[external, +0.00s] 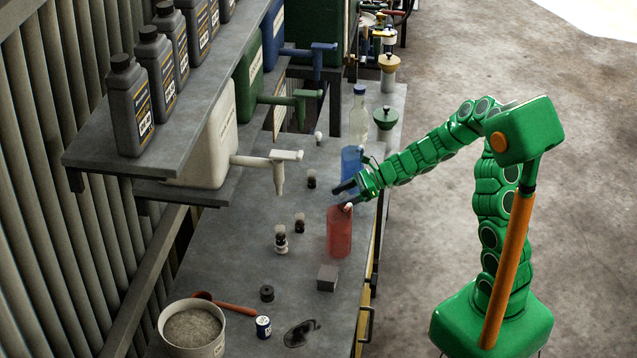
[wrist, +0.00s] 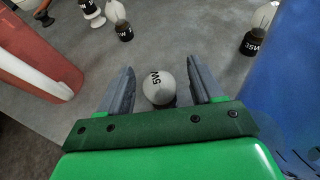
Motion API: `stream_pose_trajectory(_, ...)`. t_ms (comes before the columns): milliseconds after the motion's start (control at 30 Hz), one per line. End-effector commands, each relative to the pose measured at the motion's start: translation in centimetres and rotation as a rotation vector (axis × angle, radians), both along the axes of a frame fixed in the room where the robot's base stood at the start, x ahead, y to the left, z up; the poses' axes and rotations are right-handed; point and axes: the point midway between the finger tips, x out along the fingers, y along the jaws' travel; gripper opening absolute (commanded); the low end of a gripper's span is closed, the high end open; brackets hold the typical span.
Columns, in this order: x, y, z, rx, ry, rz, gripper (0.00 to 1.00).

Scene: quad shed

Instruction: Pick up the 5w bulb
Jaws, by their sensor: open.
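In the external view my gripper (external: 342,197) is low over the bench, between the blue and red containers. A small white globe (external: 348,207) shows by its fingertips. I cannot tell whether any finger touches the bulb.
A red translucent container (external: 339,235) stands just in front and a blue one (external: 351,160) just behind. Other bulbs stand nearby on the bench (external: 230,255), including a dark-based one (wrist: 124,31). A grey block (external: 327,278) and a tub (external: 178,350) lie nearer the front.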

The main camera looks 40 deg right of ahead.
Motion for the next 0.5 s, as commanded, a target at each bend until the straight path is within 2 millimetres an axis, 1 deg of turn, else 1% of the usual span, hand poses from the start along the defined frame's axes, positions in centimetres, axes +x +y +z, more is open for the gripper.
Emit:
stream_pose_trajectory(33, 0.11, 0.48, -0.17, 0.001, -0.001, 0.002, 0.66)
stream_pose_trajectory(200, 0.4, 1.16, -0.46, 0.001, -0.001, 0.001, 0.66)
stream_pose_trajectory(467, 0.46, 1.23, -0.53, 0.001, 0.0, 0.0, 0.66)
stream_pose_trajectory(500, 0.47, 1.22, -0.53, 0.001, 0.0, 0.0, 0.64)
